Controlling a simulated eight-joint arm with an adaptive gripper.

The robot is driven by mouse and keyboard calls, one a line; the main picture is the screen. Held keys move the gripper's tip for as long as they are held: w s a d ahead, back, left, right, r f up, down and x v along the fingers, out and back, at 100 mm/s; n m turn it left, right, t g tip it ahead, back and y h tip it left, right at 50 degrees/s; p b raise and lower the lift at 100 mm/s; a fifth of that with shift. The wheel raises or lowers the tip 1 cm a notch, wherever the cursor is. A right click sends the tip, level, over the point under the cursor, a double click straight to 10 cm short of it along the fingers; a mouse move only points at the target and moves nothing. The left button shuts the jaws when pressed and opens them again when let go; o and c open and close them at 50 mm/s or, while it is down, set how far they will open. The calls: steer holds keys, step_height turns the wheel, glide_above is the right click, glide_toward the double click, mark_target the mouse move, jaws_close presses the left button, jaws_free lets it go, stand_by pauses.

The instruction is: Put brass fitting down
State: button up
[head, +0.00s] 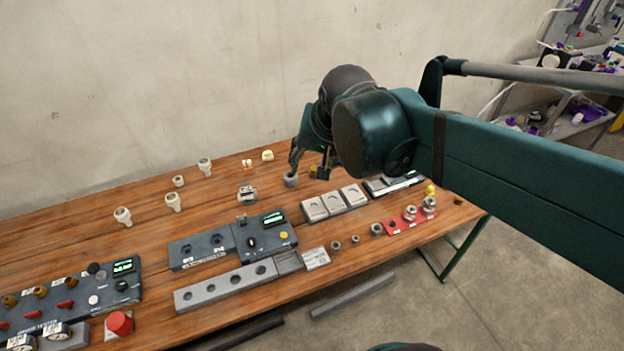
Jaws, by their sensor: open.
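My gripper (294,168) is at the back of the wooden table, below the dark wrist of my arm. Its fingers point down, open, just above a small grey cylindrical piece (291,181); I cannot tell whether they touch it. A small brass-coloured piece (313,171) is close to the right of the gripper, partly crowded by a dark and yellow part beside it. I cannot tell for sure which piece is the brass fitting. My wrist hides part of the table behind it.
Several pale fittings (173,202) stand at the back left. A dark device with a green display (265,235), a grey block with holes (226,287), a tray of pale plates (335,203) and a red rack (409,219) fill the middle and right. Bare wood (215,222) lies between.

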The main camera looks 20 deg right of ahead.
steer(key=s+a+f+n+t, duration=0.1)
steer(key=s+a+n, duration=0.1)
steer(key=s+n, duration=0.4)
steer(key=shift+s+f+t, duration=0.3)
steer(key=shift+s, duration=0.85)
